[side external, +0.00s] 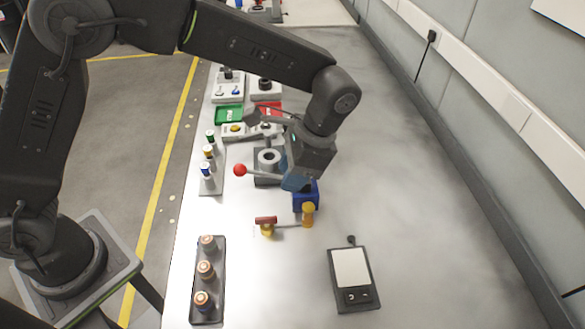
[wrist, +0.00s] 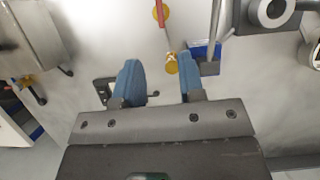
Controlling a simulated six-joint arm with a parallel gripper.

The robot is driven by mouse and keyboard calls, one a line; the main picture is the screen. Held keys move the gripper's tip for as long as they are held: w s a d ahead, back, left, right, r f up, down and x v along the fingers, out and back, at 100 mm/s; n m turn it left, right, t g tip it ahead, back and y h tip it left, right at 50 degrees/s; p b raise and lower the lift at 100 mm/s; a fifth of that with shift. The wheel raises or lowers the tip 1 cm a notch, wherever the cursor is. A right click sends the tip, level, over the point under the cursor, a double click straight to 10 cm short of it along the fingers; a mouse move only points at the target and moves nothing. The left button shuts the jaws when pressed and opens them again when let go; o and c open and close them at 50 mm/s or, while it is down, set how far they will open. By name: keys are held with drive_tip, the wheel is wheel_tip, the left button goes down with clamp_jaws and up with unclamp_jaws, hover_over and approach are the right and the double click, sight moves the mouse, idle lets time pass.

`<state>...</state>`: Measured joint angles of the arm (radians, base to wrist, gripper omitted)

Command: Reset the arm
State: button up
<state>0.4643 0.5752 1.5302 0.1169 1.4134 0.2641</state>
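My gripper (side external: 292,184) hangs over the white bench in the side external view, beside a grey press-like device (side external: 267,158) with a red ball lever (side external: 240,170). Its blue fingers partly cover a blue block (side external: 308,198). In the wrist view my gripper (wrist: 161,78) shows its two blue fingers spread apart with nothing held between them. The height of the fingertips above the bench is hard to tell.
A scale (side external: 352,272) lies front right and a rack of several cylinders (side external: 207,253) front left. Green (side external: 229,114) and red (side external: 268,108) trays sit farther back.

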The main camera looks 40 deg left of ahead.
drive_tip(key=shift+w+d+r, duration=0.1)
drive_tip(key=shift+r, duration=0.15)
drive_tip(key=s+a+r+n+t+h, duration=0.2)
drive_tip(key=a+r, duration=0.4)
drive_tip(key=r, duration=0.1)
drive_tip(key=s+a+r+n+t, duration=0.2)
drive_tip(key=s+a+n+t, duration=0.1)
drive_tip(key=s+a, duration=0.2)
drive_tip(key=s+a+r+n+t+h, duration=0.1)
drive_tip(key=s+a+r+n+t, duration=0.1)
drive_tip(key=s, duration=0.7)
drive_tip(key=a+n+t, duration=0.1)
drive_tip(key=a+t, duration=0.1)
drive_tip(key=a, duration=0.1)
drive_tip(key=shift+s+a+r+n, duration=0.15)
drive_tip(key=shift+a+r+n, duration=0.15)
drive_tip(key=shift+a+n, duration=0.1)
drive_tip(key=shift+c, duration=0.4)
